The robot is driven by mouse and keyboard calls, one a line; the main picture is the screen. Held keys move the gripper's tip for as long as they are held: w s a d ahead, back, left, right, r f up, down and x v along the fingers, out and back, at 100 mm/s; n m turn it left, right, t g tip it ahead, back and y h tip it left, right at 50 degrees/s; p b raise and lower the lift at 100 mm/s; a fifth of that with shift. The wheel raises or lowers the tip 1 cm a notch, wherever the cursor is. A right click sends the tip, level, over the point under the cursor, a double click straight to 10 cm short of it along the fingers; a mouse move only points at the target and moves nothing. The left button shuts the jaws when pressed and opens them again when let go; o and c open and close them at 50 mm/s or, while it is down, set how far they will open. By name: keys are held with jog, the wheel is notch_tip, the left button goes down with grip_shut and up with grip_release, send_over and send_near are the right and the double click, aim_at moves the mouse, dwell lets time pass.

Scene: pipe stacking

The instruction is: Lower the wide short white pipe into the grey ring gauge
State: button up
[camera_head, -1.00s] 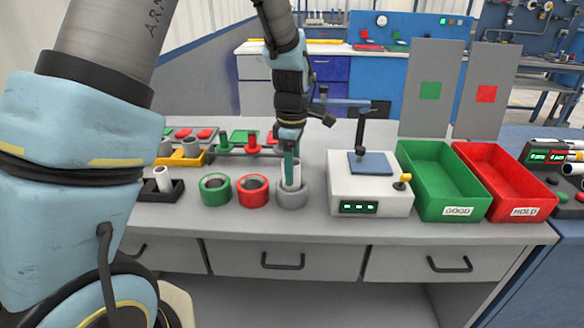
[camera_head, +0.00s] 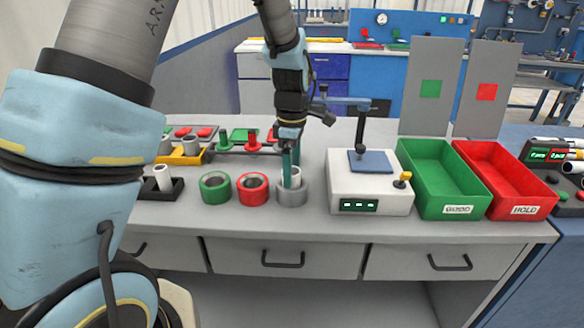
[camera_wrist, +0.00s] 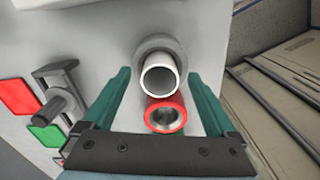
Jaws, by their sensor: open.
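The white pipe (camera_head: 293,178) stands inside the grey ring gauge (camera_head: 292,197) on the bench, its upper part above the ring. In the wrist view I look down at the pipe's open end (camera_wrist: 160,60), with the ring (camera_wrist: 144,60) around it. How deep the pipe sits is hard to tell. My gripper (camera_head: 291,182) is open, its teal fingers pointing down on either side of the pipe. In the wrist view the fingers (camera_wrist: 158,75) show gaps to the pipe on both sides.
A red ring (camera_head: 252,189) stands close left of the grey ring, with a green ring (camera_head: 216,187) beyond. Another white pipe (camera_head: 163,178) stands in a black holder. A white instrument box (camera_head: 366,192) is close on the right, then green (camera_head: 440,180) and red bins (camera_head: 503,182).

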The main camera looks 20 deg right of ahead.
notch_tip(320, 180, up, 11)
jog(key=b, duration=0.1)
dwell(0.4)
jog(key=shift+f, duration=0.1)
dwell(0.3)
jog(key=s+a+f+m, duration=0.1)
jog(key=a+m, duration=0.3)
jog(key=a, duration=0.6)
jog(key=s+a+f+m+t, duration=0.1)
jog(key=a+f+m, duration=0.2)
jog(key=a, duration=0.7)
jog(key=s+a+f+m, duration=0.2)
jog(key=a+m, duration=0.3)
jog(key=a, duration=0.5)
jog(key=shift+a+t, duration=0.15)
jog(key=shift+t, duration=0.15)
